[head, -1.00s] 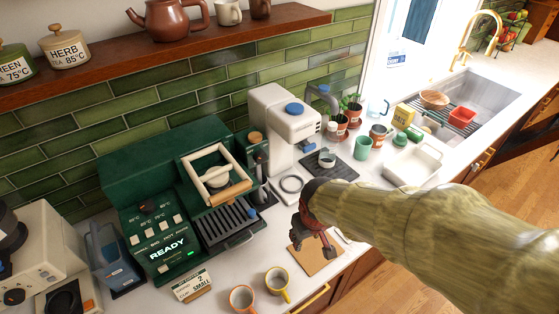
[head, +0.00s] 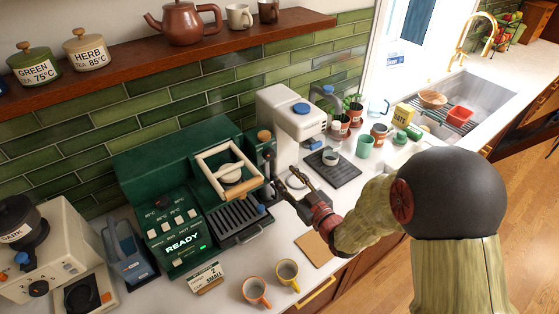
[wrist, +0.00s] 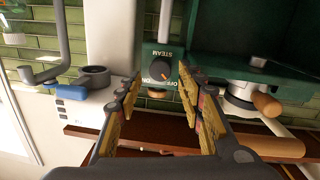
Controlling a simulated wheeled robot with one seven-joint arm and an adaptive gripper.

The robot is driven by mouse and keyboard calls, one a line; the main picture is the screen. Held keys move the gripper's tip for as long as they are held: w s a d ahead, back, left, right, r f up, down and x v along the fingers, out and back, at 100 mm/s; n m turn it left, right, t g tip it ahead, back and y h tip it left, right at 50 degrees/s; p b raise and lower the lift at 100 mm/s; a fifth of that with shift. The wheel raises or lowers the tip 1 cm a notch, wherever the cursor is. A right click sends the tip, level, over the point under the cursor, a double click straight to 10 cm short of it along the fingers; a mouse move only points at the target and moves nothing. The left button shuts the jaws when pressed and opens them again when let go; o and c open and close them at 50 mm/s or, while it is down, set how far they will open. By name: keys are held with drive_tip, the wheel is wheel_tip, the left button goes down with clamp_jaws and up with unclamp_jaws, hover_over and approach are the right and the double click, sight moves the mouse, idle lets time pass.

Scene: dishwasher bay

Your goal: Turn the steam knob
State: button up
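The steam knob (wrist: 161,66) is a dark round dial on the green machine's narrow side column, under upside-down STEAM lettering in the wrist view. ON and OFF are marked by it, and its orange mark points toward the OFF side. My gripper (wrist: 159,76) is open, with its fingertips left and right of the knob in that picture. I see no contact, and the remaining distance is hard to judge. In the head view my gripper (head: 288,184) is in front of the right side of the green coffee machine (head: 170,165).
A white grinder (head: 288,112) and a dark mat with a cup (head: 331,159) stand to the right. A portafilter with a wooden handle (wrist: 266,104) is beside the knob. Two mugs (head: 287,274) and a brown board (head: 314,248) lie in front.

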sight(271, 156)
drive_tip(key=shift+y, duration=0.3)
drive_tip(key=x, duration=0.2)
drive_tip(key=r+x, duration=0.1)
drive_tip(key=x, duration=0.5)
drive_tip(key=shift+r, duration=0.3)
drive_tip(key=shift+c, duration=0.5)
drive_tip(key=c, duration=0.8)
drive_tip(key=shift+o, duration=0.2)
